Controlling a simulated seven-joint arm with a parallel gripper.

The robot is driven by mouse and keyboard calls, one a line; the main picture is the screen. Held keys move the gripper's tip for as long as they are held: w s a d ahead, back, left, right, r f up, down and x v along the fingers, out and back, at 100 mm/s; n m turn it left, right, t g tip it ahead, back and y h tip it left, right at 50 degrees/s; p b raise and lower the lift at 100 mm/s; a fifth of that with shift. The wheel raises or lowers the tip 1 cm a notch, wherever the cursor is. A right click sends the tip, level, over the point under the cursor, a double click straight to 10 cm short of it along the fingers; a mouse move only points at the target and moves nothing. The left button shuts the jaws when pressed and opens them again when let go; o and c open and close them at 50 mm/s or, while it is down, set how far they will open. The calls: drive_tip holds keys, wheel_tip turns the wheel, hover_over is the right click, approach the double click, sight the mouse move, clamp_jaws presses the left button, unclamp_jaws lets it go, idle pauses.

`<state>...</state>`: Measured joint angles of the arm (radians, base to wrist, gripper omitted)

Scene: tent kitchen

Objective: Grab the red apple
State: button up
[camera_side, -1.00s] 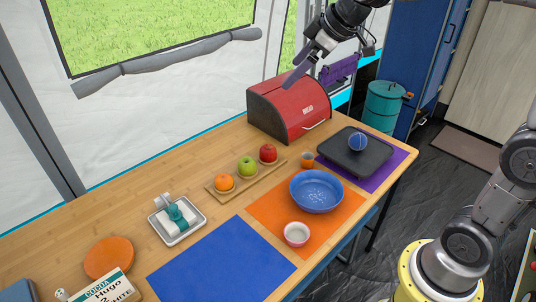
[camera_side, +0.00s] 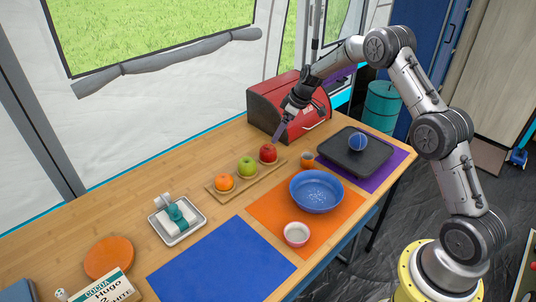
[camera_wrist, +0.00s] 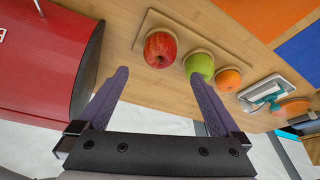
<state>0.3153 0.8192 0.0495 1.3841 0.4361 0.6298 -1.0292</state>
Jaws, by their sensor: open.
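The red apple (camera_side: 268,153) sits at the right end of a wooden board (camera_side: 211,188), beside a green apple (camera_side: 247,166) and an orange (camera_side: 224,182). My gripper (camera_side: 277,138) is just above and behind the red apple in the side view, in front of the red bread box. In the wrist view the red apple (camera_wrist: 160,48) lies beyond the open fingers (camera_wrist: 158,78), roughly between their tips. The green apple (camera_wrist: 200,66) is close to the right fingertip. Nothing is held.
The red bread box (camera_side: 262,106) stands close to my gripper. A blue mat (camera_side: 220,262) lies bare at the front.

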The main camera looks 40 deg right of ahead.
sight(270, 148)
drive_tip(key=x, duration=1.1)
drive_tip(key=c, duration=1.2)
drive_tip(key=shift+c, duration=0.6)
drive_tip(key=shift+r, duration=0.1)
